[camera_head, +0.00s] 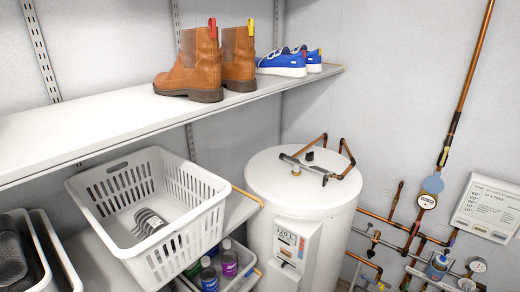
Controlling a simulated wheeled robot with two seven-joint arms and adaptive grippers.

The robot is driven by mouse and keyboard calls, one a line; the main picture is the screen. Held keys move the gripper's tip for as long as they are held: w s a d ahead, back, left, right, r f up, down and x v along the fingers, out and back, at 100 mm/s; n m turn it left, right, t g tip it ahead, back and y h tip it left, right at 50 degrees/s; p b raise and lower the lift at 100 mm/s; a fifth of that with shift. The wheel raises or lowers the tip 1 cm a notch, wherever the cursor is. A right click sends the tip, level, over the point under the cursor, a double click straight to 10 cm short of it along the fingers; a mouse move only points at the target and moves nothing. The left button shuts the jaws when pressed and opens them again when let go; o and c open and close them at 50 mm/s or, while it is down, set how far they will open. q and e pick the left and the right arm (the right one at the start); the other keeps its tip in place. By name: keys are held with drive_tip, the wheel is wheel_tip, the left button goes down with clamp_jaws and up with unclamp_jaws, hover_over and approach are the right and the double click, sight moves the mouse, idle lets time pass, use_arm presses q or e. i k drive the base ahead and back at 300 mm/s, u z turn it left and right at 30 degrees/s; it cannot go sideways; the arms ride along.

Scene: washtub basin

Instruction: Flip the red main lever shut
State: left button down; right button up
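I cannot make out a red lever in this view. Copper and grey pipes (386,220) run along the wall at the right, with small dark valve fittings (374,238) on them. A round white gauge (427,201) sits on the upright copper pipe, below a blue-grey disc. A fitting with blue on it (438,265) and a second gauge (478,265) are at the lower right. The pipework runs out of the picture at the bottom. Neither of my grippers is in view.
A white water heater (310,187) with a control panel stands left of the pipes. Shelves on the left hold brown boots (193,68), blue shoes (283,63) and a white laundry basket (170,165). A white panel with writing (487,207) hangs on the right wall.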

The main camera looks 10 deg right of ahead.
sight(418, 223)
drive_tip(key=z, duration=2)
drive_tip(key=i, duration=0.65)
